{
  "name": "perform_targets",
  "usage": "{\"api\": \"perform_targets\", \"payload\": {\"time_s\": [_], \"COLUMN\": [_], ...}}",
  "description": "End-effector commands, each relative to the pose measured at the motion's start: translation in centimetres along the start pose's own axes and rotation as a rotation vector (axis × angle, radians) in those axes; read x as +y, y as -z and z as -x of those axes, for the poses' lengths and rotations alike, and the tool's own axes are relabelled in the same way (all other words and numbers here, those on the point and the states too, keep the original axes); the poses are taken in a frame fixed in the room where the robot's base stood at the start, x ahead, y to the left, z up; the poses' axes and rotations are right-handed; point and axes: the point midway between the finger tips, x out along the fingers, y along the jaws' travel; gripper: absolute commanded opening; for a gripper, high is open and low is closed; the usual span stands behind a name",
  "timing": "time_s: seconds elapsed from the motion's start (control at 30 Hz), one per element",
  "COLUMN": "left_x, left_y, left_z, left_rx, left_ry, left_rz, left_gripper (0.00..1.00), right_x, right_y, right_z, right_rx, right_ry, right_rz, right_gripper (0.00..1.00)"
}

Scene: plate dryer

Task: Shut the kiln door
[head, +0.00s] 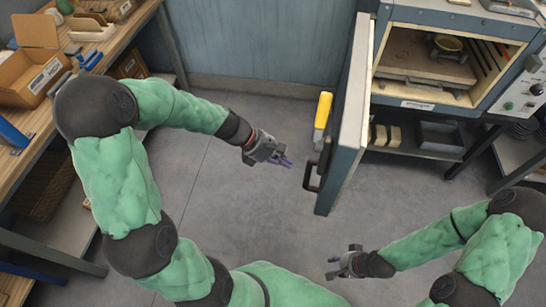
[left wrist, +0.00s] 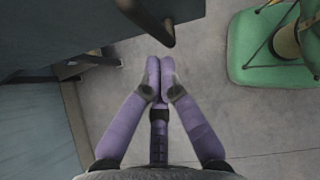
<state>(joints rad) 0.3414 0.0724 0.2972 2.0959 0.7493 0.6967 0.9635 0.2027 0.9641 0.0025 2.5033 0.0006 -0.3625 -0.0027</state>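The kiln (head: 455,22) stands at the upper right, its chamber (head: 425,60) exposed. Its door (head: 346,120) stands wide open, seen nearly edge-on and swung out from the kiln's left side. A dark handle (head: 312,178) is on the door's left face, near its free end. My left gripper (head: 288,162) is just left of the handle and apart from it, its purple fingers (left wrist: 160,70) together and empty. The left wrist view shows the dark handle (left wrist: 152,22) just beyond the fingertips. My right gripper (head: 335,267) is low, near the bottom middle; its fingers are unclear.
A yellow grip (head: 322,110) sticks out beside the door's left face. A small bowl (head: 448,45) sits inside the chamber. A wooden bench (head: 100,50) with boxes lines the left. Shelves are under the kiln. The floor (head: 240,210) left of the door is clear.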

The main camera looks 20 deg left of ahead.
Motion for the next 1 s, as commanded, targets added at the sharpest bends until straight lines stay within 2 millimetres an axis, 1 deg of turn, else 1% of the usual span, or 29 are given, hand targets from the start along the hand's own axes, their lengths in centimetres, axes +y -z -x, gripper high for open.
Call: {"api": "perform_targets", "payload": {"time_s": [0.03,0.1,0.3,0.77,0.87,1.0], "left_x": [0.1,0.0,0.1,0.1,0.1,0.1], "left_y": [-0.7,-1.3,-2.4,-2.7,-3.0,-3.8], "left_z": [-0.6,-1.1,-2.1,-2.3,-2.5,-3.4], "left_rx": [0.000,-0.001,0.000,0.000,0.000,0.000], "left_ry": [-0.001,0.000,-0.002,-0.003,-0.005,-0.016], "left_rz": [-0.008,-0.007,-0.005,-0.002,0.001,0.011], "left_gripper": [0.00,0.00,0.00,0.00,0.00,0.00], "right_x": [0.1,0.2,0.4,0.4,0.4,0.3], "right_y": [0.0,0.0,0.1,0.1,0.1,0.1], "right_z": [-0.4,-0.6,-1.0,-1.0,-1.0,-1.0], "right_rx": [0.000,0.000,0.001,0.001,0.001,0.001], "right_ry": [0.000,0.000,0.000,0.000,0.000,0.000], "right_rz": [0.000,0.000,0.000,0.000,0.000,0.000], "right_gripper": [0.37,0.37,0.37,0.37,0.37,0.37]}}
